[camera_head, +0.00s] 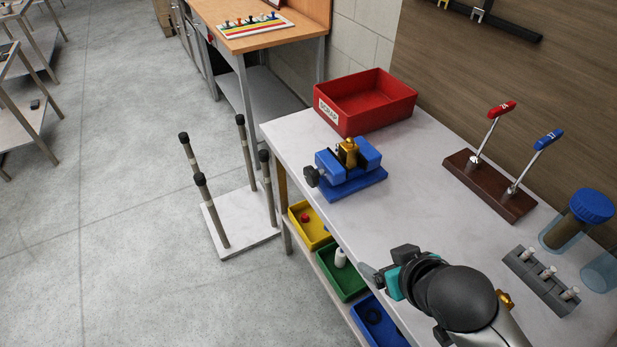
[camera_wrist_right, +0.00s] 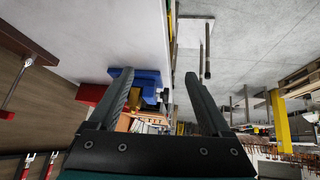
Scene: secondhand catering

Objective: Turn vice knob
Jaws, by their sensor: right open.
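The blue vice (camera_head: 349,183) stands on the pale bench near its left edge, with a brass-coloured piece (camera_head: 347,152) between its jaws. Its black knob (camera_head: 311,176) is on the left side, facing the bench edge. My right gripper (camera_head: 376,274) is in front of the vice, near the bench's front edge, clear of the vice and knob. In the right wrist view its two fingers (camera_wrist_right: 158,84) are spread with nothing held between them. The vice (camera_wrist_right: 148,77) shows beyond and partly behind the left finger there. My left gripper is not in view.
A red bin (camera_head: 362,118) stands behind the vice. A wooden lever base (camera_head: 489,186), a grey block with pegs (camera_head: 541,281) and a blue-lidded jar (camera_head: 591,206) are at the right. Coloured trays sit on the shelf below. The bench between gripper and vice is clear.

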